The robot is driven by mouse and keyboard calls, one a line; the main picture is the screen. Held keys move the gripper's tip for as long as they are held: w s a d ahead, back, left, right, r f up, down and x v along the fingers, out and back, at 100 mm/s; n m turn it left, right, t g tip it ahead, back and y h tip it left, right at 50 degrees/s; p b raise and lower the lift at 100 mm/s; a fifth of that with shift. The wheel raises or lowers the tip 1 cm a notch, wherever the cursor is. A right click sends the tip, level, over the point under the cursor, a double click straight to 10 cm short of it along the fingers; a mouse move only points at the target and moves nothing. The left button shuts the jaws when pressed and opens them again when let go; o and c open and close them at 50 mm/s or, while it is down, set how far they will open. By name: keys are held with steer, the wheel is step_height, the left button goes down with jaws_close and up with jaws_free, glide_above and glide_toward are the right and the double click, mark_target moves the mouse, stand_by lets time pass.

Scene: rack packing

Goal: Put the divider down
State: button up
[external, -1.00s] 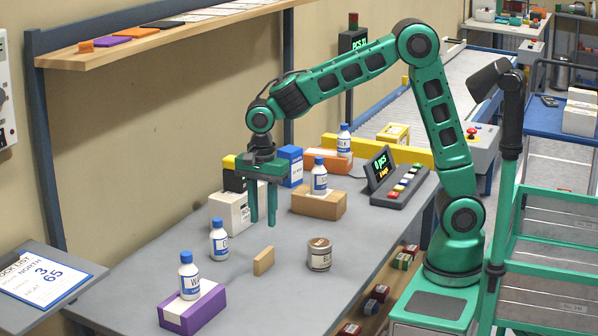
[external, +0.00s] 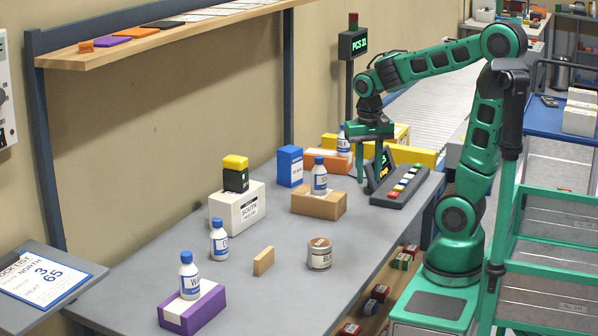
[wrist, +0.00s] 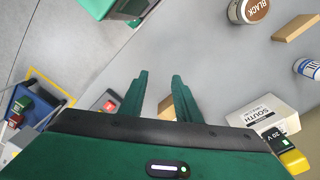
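The divider, a thin tan wooden slab (external: 263,261), stands upright on the grey table between a white bottle and a jar. It also shows at the upper right of the wrist view (wrist: 295,27). My gripper (external: 372,165) is far from it, toward the back right, by the button console. In the wrist view my two green fingers (wrist: 158,95) are apart. A tan wooden patch shows beyond the gap; I see nothing gripped.
A jar (external: 319,254) stands right of the divider, a white bottle (external: 219,239) to its left. A purple box (external: 192,311) bears another bottle. Table around the divider's front is clear.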

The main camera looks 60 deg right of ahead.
steer(key=s+d+f+n, duration=0.1)
steer(key=s+d+n, duration=0.1)
steer(key=s, duration=0.4)
steer(key=s+d+f+n, duration=0.1)
steer(key=s+d+n, duration=0.1)
steer(key=s, duration=0.4)
steer(key=shift+s+d+f+y, duration=0.3)
steer(key=shift+s, duration=0.05)
